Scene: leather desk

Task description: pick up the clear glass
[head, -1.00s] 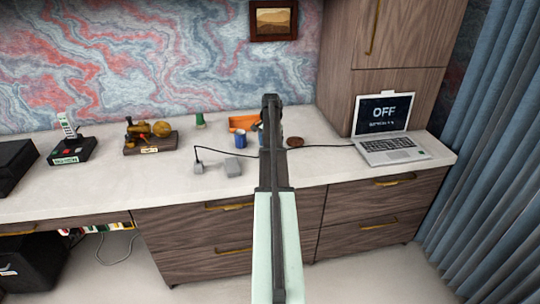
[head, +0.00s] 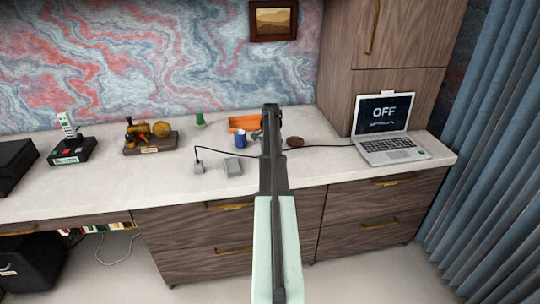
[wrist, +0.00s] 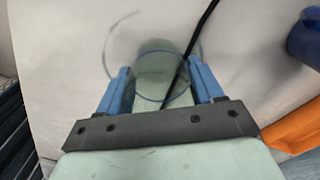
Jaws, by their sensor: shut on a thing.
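The clear glass (wrist: 160,80) shows in the wrist view as a thin, see-through shape with round rim lines. It sits between the blue fingers of my gripper (wrist: 160,92). The gripper is shut on the glass, one finger on each side. A dark cable and the pale desktop show through and behind it. In the head view my own arm hides the glass and most of the gripper. I cannot tell how high the glass is above the desk.
A blue cup (head: 241,140) and an orange tray (head: 243,122) stand near the arm, left and behind. A round brown thing (head: 295,142) and a laptop (head: 389,139) are to the right. A black cable crosses the desktop.

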